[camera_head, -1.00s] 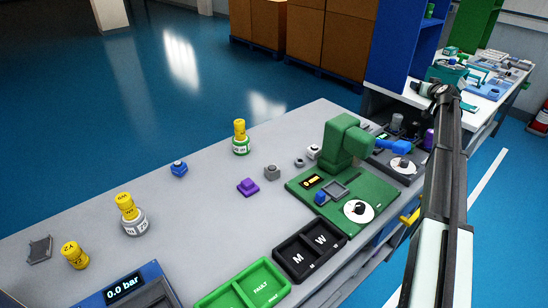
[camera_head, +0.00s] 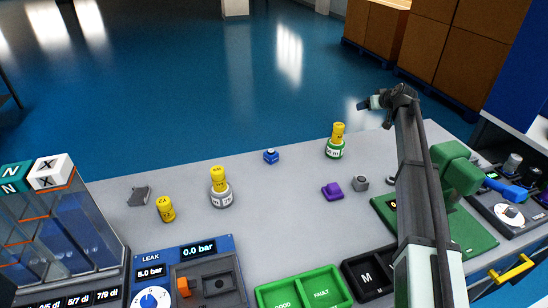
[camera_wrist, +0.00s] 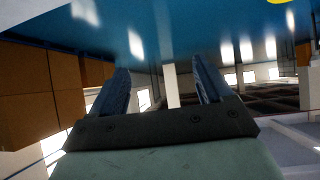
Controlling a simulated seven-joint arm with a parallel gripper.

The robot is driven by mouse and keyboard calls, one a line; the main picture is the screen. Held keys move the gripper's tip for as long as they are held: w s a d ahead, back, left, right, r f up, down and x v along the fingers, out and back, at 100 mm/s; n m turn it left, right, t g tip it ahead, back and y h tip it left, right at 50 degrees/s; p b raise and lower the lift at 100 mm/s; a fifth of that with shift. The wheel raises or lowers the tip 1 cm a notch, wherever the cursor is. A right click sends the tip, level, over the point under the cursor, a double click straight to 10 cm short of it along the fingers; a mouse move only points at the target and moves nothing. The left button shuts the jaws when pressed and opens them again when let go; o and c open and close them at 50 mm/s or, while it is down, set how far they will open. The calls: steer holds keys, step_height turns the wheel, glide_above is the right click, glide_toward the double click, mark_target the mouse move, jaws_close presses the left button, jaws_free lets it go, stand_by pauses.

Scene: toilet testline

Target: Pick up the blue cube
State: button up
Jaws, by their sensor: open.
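A small blue block (camera_head: 271,156) with a rounded knob on top sits upright on the grey table near its far edge. It is the only small loose blue piece I make out on the open table. My gripper (camera_head: 364,104) is up at the far end of my arm, to the right of the blue block and well apart from it. In the wrist view my gripper (camera_wrist: 162,75) shows two spread fingers with nothing between them. That view looks out over the floor and room, and the blue block is not seen there.
A yellow-capped green bottle (camera_head: 335,148) stands right of the block. A grey yellow-capped bottle (camera_head: 220,190) and a yellow cap (camera_head: 166,209) stand to its left. A purple piece (camera_head: 332,191) and grey nut (camera_head: 361,183) lie nearer. Table around the block is clear.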

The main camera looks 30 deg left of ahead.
steer(key=s+a+f+n+g, duration=0.1)
steer(key=s+a, duration=0.3)
steer(key=a, duration=0.3)
steer(key=s+a+n+g, duration=0.1)
steer(key=s+a, duration=0.3)
steer(key=a, duration=0.4)
steer(key=n+g+h, duration=0.3)
steer(key=n+g, duration=0.1)
steer(key=g, duration=0.1)
glide_toward(273, 152)
steer(key=x, duration=0.6)
steer(key=shift+s+d+f, duration=0.1)
steer(key=shift+d+f, duration=0.15)
steer(key=shift+d, duration=0.1)
steer(key=shift+a+x, duration=0.15)
steer(key=shift+x, duration=1.2)
steer(key=shift+a+x, duration=0.15)
steer(key=shift+x, duration=1.2)
steer(key=shift+r, duration=0.2)
steer(key=c, duration=1.1)
